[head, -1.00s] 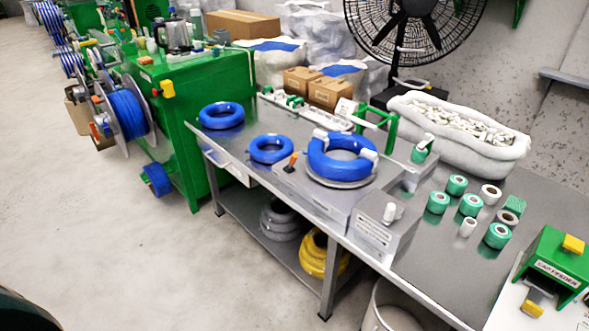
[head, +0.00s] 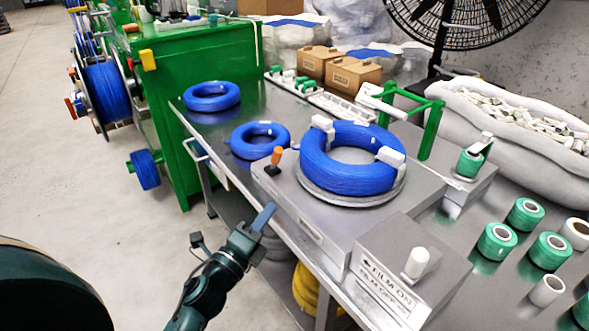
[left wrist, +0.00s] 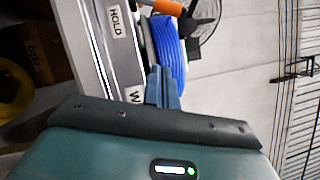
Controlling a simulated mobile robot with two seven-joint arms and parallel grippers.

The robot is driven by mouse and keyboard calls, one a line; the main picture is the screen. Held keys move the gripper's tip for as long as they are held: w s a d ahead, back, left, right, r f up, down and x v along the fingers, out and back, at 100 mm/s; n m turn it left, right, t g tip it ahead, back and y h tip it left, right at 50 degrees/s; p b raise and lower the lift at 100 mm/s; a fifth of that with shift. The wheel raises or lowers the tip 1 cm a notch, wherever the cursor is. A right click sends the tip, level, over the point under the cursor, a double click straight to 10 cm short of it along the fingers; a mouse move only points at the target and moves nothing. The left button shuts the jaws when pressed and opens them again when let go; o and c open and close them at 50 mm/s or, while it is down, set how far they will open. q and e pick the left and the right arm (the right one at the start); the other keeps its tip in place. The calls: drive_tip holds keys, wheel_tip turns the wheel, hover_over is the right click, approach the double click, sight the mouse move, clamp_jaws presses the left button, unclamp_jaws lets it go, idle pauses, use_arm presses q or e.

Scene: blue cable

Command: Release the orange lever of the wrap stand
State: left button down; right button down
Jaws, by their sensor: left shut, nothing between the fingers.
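The lever also shows at the top of the left wrist view (left wrist: 167,7). A blue cable coil (head: 346,178) with white clamps sits on the stand's round turntable. My left gripper (head: 266,212) is shut and empty, below and in front of the lever, apart from it. Its closed blue-grey fingers show in the left wrist view (left wrist: 162,88), pointing toward the lever and coil. My right gripper is not in view.
Two more blue coils (head: 212,97) (head: 260,141) lie on the steel table. A white knob (head: 416,263) stands on the FILM ON box at the front. Green tape rolls (head: 497,242) stand at the right. The floor (head: 80,190) left of the table is clear.

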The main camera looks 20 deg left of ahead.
use_arm(q)
drive_tip(key=shift+r, duration=0.1)
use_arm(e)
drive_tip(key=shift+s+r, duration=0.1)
use_arm(q)
drive_tip(key=shift+s, duration=0.1)
approach(303, 163)
drive_tip(key=p+x, duration=0.1)
drive_tip(key=x, duration=0.3)
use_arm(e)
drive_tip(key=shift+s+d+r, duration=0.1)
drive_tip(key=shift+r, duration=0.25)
use_arm(q)
drive_tip(key=shift+a+r, duration=0.25)
drive_tip(key=shift+a, duration=0.3)
drive_tip(key=shift+a+r, duration=0.25)
drive_tip(key=shift+a, duration=0.3)
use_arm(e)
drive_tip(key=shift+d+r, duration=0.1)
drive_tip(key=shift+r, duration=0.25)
use_arm(q)
drive_tip(key=shift+w+a+r, duration=0.2)
drive_tip(key=shift+w+a, duration=0.15)
drive_tip(key=shift+a, duration=0.2)
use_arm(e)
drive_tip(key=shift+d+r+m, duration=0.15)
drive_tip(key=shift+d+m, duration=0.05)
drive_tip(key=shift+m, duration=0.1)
use_arm(q)
drive_tip(key=shift+p, duration=0.3)
